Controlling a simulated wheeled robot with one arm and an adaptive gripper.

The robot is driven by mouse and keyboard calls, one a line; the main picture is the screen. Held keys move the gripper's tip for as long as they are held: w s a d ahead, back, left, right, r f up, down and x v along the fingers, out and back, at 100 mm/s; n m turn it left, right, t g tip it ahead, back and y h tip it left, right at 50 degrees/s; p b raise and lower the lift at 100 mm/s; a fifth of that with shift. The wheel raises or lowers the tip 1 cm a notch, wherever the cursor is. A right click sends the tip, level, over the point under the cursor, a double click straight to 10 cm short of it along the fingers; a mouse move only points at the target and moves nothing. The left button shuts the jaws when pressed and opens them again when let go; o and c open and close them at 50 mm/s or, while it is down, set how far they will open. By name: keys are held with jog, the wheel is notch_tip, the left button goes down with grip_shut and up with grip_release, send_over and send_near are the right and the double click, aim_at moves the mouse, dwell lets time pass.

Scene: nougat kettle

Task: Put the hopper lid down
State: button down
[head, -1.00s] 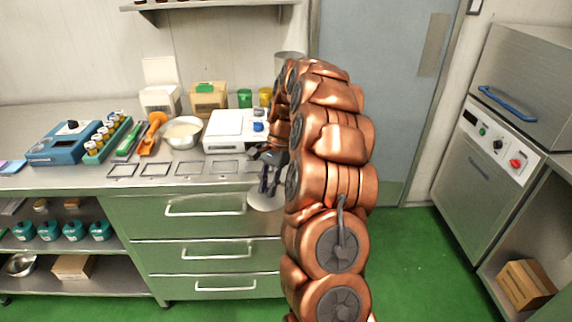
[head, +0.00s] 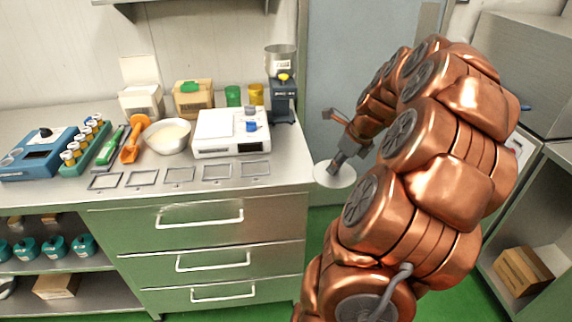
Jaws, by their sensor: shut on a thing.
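The hopper lid (head: 331,176) is a pale round disc in the head view. My gripper (head: 342,164) is shut on it from above, on its upper side. The lid hangs in the air just right of the counter's right edge, with the grey door and green floor behind it. A small machine with a steel hopper (head: 281,61) stands at the counter's back right corner, behind and left of my gripper. My gripper's fingertips are small and partly hidden.
The steel counter (head: 290,180) has bare room at its front right. A white scale (head: 231,133), a bowl of white powder (head: 168,135) and several flat frames (head: 180,175) stand on it. A grey cabinet (head: 525,165) is at the right.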

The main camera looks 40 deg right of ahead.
jog(key=w+p, duration=0.1)
jog(key=w, duration=0.4)
jog(key=w+a+f+p, duration=0.1)
jog(key=w+p, duration=0.1)
jog(key=w, duration=0.3)
jog(key=w+p, duration=0.1)
jog(key=w, duration=0.4)
jog(key=shift+w+a+f+p, duration=0.15)
jog(key=shift+w+f+p, duration=0.1)
jog(key=shift+p, duration=0.05)
jog(key=shift+a+f+p, duration=0.1)
jog(key=shift+f+p, duration=0.7)
jog(key=shift+f, duration=0.95)
jog(key=shift+f, duration=0.1)
jog(key=c, duration=1)
grip_release()
jog(key=shift+c, duration=0.2)
